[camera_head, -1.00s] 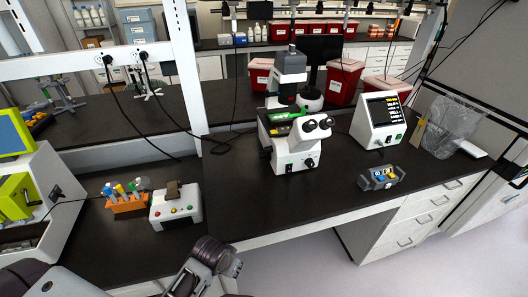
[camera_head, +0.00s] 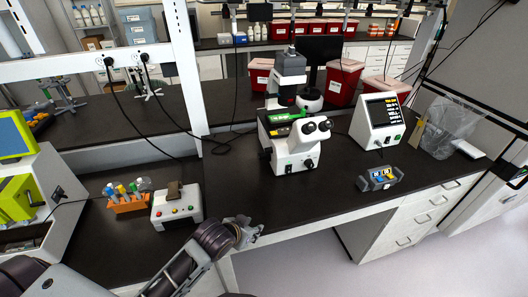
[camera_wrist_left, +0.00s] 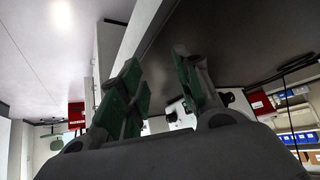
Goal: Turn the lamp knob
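A white microscope (camera_head: 292,150) stands on the black bench in the middle of the head view. A dark round knob (camera_head: 309,163) sits low on its side; I cannot tell for sure that it is the lamp knob. My left gripper (camera_head: 245,232) is at the bench's front edge, in front of and left of the microscope, apart from it. In the left wrist view its two green-padded fingers (camera_wrist_left: 158,78) stand apart with nothing between them. A white object partly hidden behind the fingers there may be the microscope. My right gripper is in neither view.
A white device with buttons (camera_head: 176,207) and an orange tube rack (camera_head: 128,203) stand left of my gripper. A screen unit (camera_head: 380,122) and a grey rack (camera_head: 380,179) stand right of the microscope. Black cables hang behind. Bare bench lies in front of the microscope.

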